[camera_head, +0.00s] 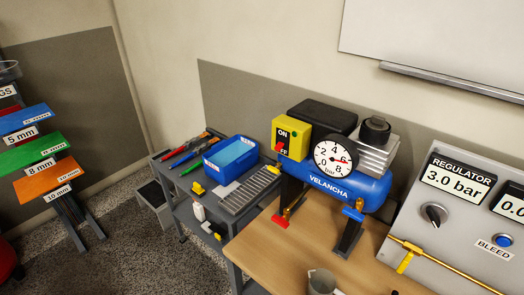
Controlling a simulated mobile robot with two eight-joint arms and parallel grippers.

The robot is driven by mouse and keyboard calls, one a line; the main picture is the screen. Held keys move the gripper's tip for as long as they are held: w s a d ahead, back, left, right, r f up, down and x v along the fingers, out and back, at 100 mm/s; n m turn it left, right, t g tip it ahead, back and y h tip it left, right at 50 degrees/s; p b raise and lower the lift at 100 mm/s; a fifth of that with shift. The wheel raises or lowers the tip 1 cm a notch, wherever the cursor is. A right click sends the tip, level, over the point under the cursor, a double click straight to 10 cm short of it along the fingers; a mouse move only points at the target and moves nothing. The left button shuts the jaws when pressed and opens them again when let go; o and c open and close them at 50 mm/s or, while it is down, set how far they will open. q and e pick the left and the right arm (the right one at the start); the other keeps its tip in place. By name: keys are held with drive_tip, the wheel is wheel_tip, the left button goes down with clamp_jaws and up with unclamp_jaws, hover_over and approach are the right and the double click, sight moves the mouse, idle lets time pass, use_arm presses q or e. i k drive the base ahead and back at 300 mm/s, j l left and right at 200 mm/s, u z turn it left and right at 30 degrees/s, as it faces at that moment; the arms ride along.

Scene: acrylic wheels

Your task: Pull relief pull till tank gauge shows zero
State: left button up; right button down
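The blue compressor tank (345,191), marked VELANCHA, stands on the wooden bench. Its round white tank gauge (333,160) faces me, with the red needle pointing right, near the 6 and well away from zero. A red part (280,221) on a brass-coloured piece sits low at the tank's left end. A blue part (353,214) sits by its right leg. I cannot tell which part, if any, is the relief pull. Neither of my grippers shows in the head view.
A yellow ON/OFF switch box (291,138) is on the compressor. A regulator panel (448,221) reading 3.0 bar, with a blue BLEED button (503,240), stands right. A mug (322,282) is at the bench (290,262) front. A grey tool cart (189,212) stands left.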

sight(271, 168)
drive_tip(key=k+l+z, duration=0.1)
drive_tip(key=k+z, duration=0.25)
drive_tip(key=k, duration=0.25)
drive_tip(key=i+j+z, duration=0.15)
drive_tip(key=z, duration=1.15)
drive_tip(key=i+j, duration=0.1)
drive_tip(key=j, duration=0.55)
drive_tip(key=i+j, duration=0.1)
drive_tip(key=j, duration=1.15)
drive_tip(key=i+j, duration=0.15)
drive_tip(key=j, duration=0.5)
drive_tip(key=i+j, duration=0.1)
drive_tip(key=j, duration=0.55)
